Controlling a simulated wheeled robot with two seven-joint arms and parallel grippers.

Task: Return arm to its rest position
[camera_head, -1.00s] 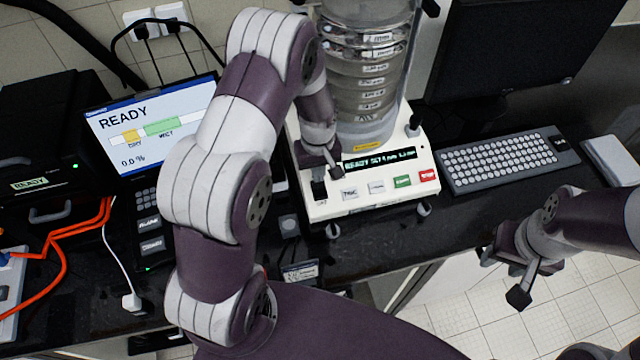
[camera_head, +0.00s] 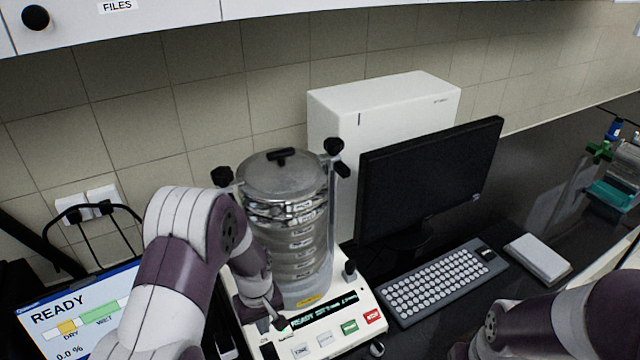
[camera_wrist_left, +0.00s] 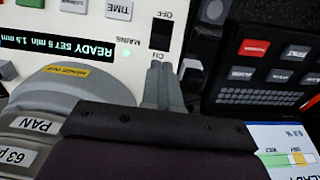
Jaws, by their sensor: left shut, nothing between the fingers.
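My left gripper (camera_head: 277,320) is at the front left of the sieve shaker's white base (camera_head: 322,342), with its arm reaching in from the left. In the left wrist view its fingers (camera_wrist_left: 160,88) are together with nothing between them. They point at the black MAINS switch (camera_wrist_left: 160,34), marked OFF above it; I cannot tell whether they touch it. The shaker's display (camera_head: 325,309) is lit and reads READY SET. The sieve stack (camera_head: 290,240) stands upright, clamped under a lid. My right gripper (camera_head: 462,350) is at the bottom edge, mostly cut off.
A monitor (camera_head: 430,190) and keyboard (camera_head: 440,284) stand right of the shaker, with a white box (camera_head: 335,120) behind. A screen reading READY (camera_head: 75,315) is at left. Wall cupboards (camera_head: 150,22) hang above. A white pad (camera_head: 538,258) lies right of the keyboard.

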